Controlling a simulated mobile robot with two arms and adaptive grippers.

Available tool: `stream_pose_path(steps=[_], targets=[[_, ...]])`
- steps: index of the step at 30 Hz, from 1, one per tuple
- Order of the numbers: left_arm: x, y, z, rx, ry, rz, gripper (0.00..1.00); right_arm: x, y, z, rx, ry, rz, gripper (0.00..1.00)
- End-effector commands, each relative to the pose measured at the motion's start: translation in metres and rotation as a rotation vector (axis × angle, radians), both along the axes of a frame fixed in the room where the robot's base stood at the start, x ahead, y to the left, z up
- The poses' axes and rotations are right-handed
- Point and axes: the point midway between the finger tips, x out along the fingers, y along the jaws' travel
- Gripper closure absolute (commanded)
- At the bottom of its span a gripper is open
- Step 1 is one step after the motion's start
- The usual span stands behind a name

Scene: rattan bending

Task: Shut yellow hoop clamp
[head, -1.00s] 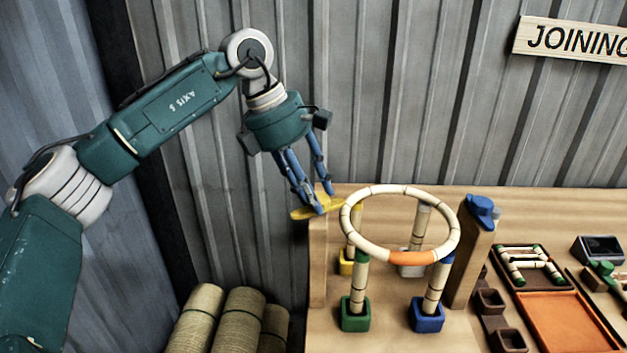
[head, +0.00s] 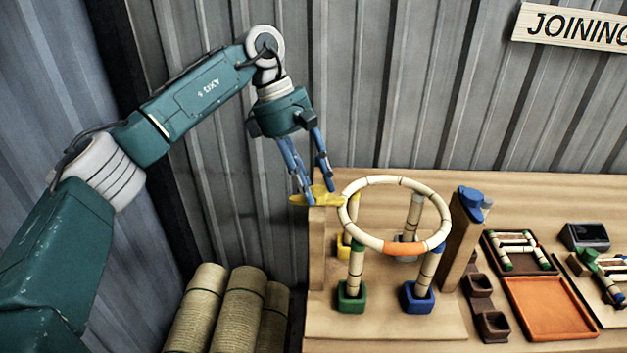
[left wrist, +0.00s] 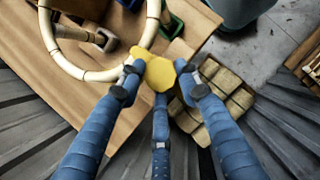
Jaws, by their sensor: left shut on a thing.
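The yellow hoop clamp (head: 300,200) sits on top of the left wooden post (head: 317,245), and its right end reaches the rim of the rattan hoop (head: 375,243). My left gripper (head: 318,192) comes down from above and is shut on the clamp. In the left wrist view the clamp (left wrist: 158,73) lies between the gripper's fingertips (left wrist: 160,82), beside the hoop (left wrist: 92,75). Whether the clamp touches the hoop is hard to tell. The pale hoop, with one orange section, rests on several upright rattan legs. My right gripper is out of view.
A blue clamp (head: 474,198) tops the right post (head: 462,240). The legs stand in coloured sockets, including green (head: 351,298) and blue (head: 417,299). An orange tray (head: 550,310) lies to the right. Rattan rolls (head: 235,305) stand left of the bench.

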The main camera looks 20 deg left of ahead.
Motion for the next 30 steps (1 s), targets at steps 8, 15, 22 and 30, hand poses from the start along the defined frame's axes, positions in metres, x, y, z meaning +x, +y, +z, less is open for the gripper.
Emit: stream_pose_path(steps=[8,15,22,30], targets=[[-0.002,0.000,-0.003,0.005,0.008,-0.007,0.92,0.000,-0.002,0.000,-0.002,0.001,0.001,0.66],[-0.001,0.000,-0.002,0.004,0.005,-0.005,0.50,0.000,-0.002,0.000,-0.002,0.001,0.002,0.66],[0.000,0.001,0.002,0.002,0.001,-0.002,0.50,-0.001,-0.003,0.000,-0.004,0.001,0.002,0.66],[0.003,0.017,0.044,0.002,-0.002,0.000,0.50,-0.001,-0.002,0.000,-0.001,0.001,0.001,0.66]])
